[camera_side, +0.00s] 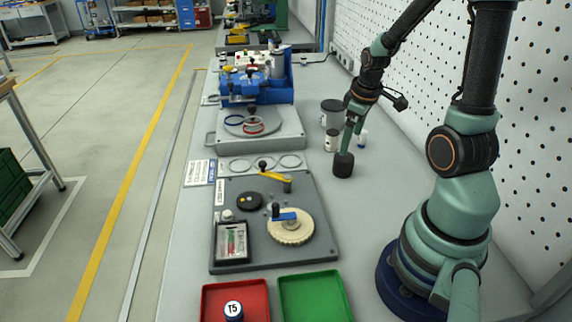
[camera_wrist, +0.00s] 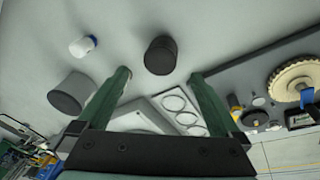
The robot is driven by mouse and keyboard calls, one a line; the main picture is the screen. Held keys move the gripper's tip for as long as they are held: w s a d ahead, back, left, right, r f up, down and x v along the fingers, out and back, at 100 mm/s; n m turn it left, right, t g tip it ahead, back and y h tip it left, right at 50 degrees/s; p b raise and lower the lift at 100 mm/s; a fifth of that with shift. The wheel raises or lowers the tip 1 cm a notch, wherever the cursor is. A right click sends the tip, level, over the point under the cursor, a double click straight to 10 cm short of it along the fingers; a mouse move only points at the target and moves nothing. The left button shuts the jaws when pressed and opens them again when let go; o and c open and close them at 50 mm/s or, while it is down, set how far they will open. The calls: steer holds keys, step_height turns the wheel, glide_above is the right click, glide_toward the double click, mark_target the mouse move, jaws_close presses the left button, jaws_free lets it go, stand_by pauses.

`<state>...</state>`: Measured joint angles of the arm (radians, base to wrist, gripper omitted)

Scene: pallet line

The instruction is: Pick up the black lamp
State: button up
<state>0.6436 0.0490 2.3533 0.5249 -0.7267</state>
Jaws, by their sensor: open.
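A short black cylinder, which I take to be the black lamp (camera_side: 343,165), stands upright on the grey bench right of the dark fixture plate. In the wrist view the lamp (camera_wrist: 160,55) is just beyond the gap between the fingertips. My gripper (camera_side: 350,145) points down over it with its green fingers apart. The wrist view shows the fingers (camera_wrist: 158,76) open with nothing held between them. In the side view the fingertips overlap the lamp's top edge, so I cannot tell whether they touch it.
A white-and-blue bottle (camera_wrist: 84,45) lies to the left in the wrist view. The fixture plate (camera_side: 325,245) and red (camera_side: 263,300) and green (camera_side: 315,298) trays are nearer.

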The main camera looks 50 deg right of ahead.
mark_target(344, 159)
steer(key=shift+x, duration=4.35)
steer(key=shift+w+a, duration=0.15)
steer(key=c, duration=1.4)
steer(key=shift+c, duration=0.2)
